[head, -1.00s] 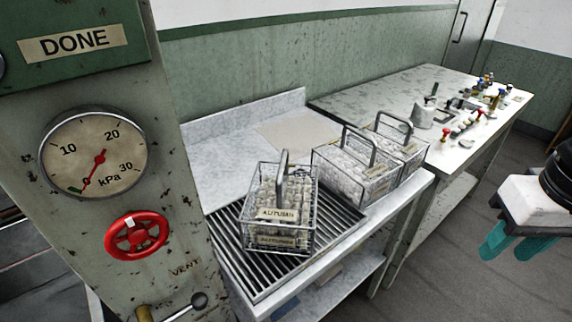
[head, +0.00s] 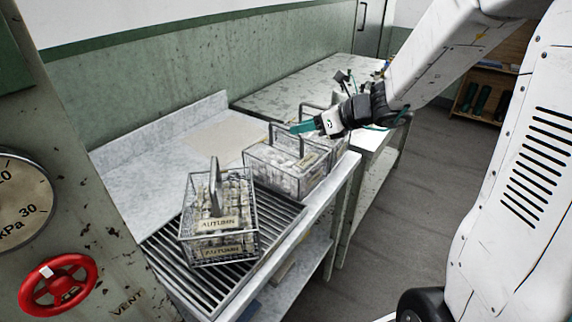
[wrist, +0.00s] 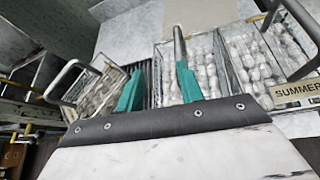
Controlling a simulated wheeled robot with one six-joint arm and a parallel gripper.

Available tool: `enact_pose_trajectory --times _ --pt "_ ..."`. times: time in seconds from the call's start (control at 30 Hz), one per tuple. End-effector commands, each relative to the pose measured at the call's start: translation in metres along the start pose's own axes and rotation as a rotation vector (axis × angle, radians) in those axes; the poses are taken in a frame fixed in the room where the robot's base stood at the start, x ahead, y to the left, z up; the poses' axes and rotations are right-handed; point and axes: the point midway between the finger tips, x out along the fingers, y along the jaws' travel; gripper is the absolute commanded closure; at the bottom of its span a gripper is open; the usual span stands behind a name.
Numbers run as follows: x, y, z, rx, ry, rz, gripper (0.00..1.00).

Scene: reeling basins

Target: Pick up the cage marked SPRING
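A wire cage of pale cocoons (head: 285,172) stands in the middle of the bench row with an upright grey handle. Its tag is too small to read in the head view. The wrist view shows it as the middle cage (wrist: 203,62). A cage tagged AUTUMN (head: 218,222) stands on the slatted grate. A cage tagged SUMMER (wrist: 262,52) is at right in the wrist view. No SPRING tag is readable. My gripper (head: 301,127) is open, its teal fingers (wrist: 158,82) apart near the middle cage's handle, which lines up with the right finger. I cannot tell whether they touch.
The slatted grate (head: 170,250) lies at the bench's front. A pale bench top (head: 140,160) is clear at the back left. A second table (head: 280,97) stands behind. A red valve wheel (head: 58,284) is on the machine at left.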

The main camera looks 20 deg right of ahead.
Motion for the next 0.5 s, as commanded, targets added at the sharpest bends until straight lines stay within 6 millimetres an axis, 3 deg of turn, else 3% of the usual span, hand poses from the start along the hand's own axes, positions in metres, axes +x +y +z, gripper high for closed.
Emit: enact_pose_trajectory --times 0.13,0.5 --pt "0.006 -0.021 -0.004 0.119 -0.029 -0.044 0.63" --pt "0.048 -0.027 -0.002 0.134 -0.032 -0.049 0.63"
